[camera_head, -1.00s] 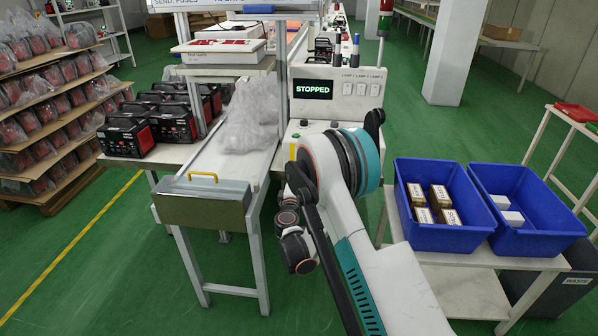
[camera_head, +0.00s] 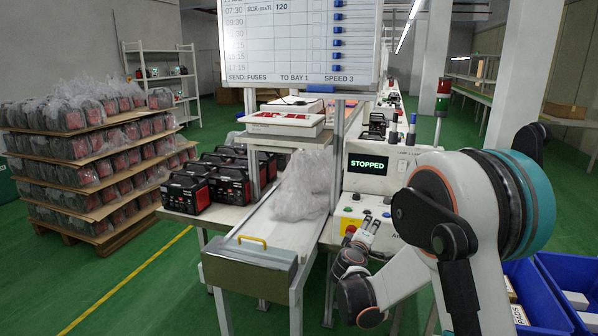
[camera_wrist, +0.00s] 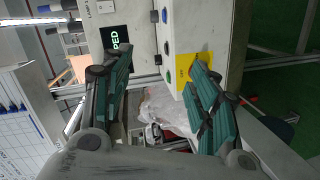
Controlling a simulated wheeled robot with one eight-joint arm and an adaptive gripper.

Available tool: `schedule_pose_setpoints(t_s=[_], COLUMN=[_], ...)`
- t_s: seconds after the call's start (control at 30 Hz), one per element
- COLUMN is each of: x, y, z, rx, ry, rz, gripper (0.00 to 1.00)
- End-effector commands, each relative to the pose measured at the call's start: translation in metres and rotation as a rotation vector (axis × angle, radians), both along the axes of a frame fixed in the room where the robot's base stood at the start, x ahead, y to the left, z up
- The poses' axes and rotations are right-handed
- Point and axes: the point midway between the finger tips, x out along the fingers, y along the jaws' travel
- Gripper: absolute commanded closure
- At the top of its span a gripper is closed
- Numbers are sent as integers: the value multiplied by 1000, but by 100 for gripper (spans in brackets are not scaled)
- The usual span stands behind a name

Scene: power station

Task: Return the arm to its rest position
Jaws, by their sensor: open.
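My gripper (camera_head: 366,232) is in front of the control panel (camera_head: 372,180), whose screen reads STOPPED. In the wrist view my gripper (camera_wrist: 160,62) shows two teal-padded fingers spread wide with nothing between them. Part of the panel with the screen (camera_wrist: 115,42) and a yellow plate (camera_wrist: 190,72) lies beyond the fingers. My arm is bent, with its large teal-ringed joint at the right of the head view. It hides part of the panel's right side.
A conveyor table (camera_head: 285,228) with a clear plastic bag (camera_head: 303,185) stands left of my gripper. Black-and-red units (camera_head: 187,192) sit beside it. Blue bins (camera_head: 575,283) are at lower right, partly behind my arm. Green floor (camera_head: 150,300) is open at left.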

Motion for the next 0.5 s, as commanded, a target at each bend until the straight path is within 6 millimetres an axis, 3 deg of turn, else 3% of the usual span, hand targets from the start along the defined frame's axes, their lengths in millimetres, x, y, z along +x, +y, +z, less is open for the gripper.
schedule_pose_setpoints(t_s=[0.03, 0.2, 0.5], x=[-11, -47, -128], y=[-6, -22, -38], z=[14, 47, 87], rx=[38, 170, 404], ry=[9, 45, 114], rz=[-16, -69, -152], gripper=[46, 46, 46])
